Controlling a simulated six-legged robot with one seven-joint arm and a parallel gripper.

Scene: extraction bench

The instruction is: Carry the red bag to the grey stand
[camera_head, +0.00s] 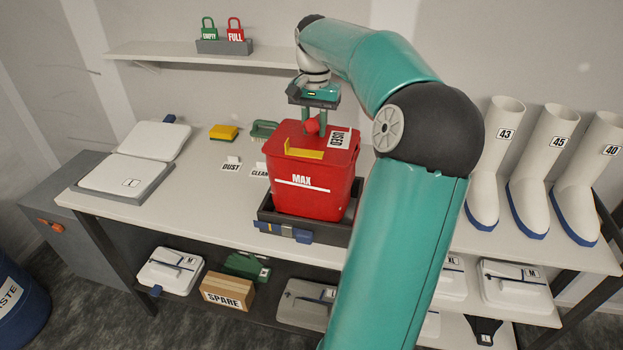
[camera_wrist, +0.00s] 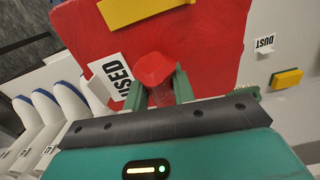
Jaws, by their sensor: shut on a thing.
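The red bag (camera_head: 310,190) is a boxy, upright container with a MAX line, a yellow strip and a USED label on its top. My gripper (camera_head: 313,124) is above it, shut on the red knob (camera_wrist: 156,70) on its top. The bag's base is within the outline of a dark grey stand (camera_head: 328,232) with a low rim and a blue latch, on the bench. I cannot tell whether the base rests in it or hangs just above. In the wrist view the bag's top (camera_wrist: 215,50) fills the upper middle.
White boots (camera_head: 530,180) stand at the right of the bench, beyond my arm. A yellow sponge (camera_head: 223,132), a green brush (camera_head: 264,129) and DUST and CLEAN cards lie left of the bag. A shelf (camera_head: 165,50) holds two padlocks. The bench's left middle is clear.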

